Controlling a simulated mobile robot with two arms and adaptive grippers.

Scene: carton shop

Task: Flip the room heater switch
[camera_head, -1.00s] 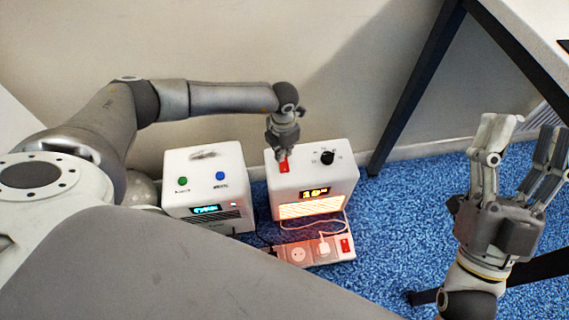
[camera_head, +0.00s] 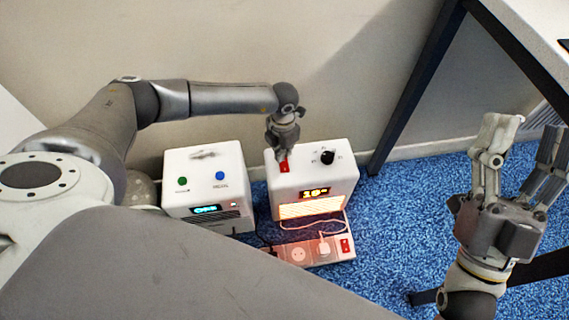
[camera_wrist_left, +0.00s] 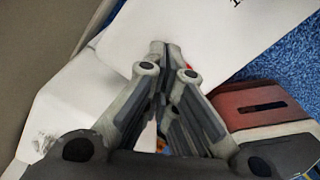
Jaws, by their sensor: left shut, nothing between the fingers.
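The room heater (camera_head: 312,178) is a white box on the floor with a lit orange grille, a lit display and a black dial (camera_head: 327,157). Its red switch (camera_head: 285,168) is at the left of the top face. My left gripper (camera_head: 283,155) points down right at the switch and partly covers it; I cannot tell whether it touches. In the left wrist view its fingers (camera_wrist_left: 165,60) are together and empty over the white top, with a sliver of red beside them. My right gripper (camera_head: 526,135) is open and empty, fingers up, at the right.
A second white box (camera_head: 205,165) with green and blue buttons stands left of the heater. A white power strip (camera_head: 300,256) with a red switch (camera_head: 346,245) and a plug lies in front. The wall is close behind. A dark-legged table (camera_head: 420,85) stands right; blue carpet between is free.

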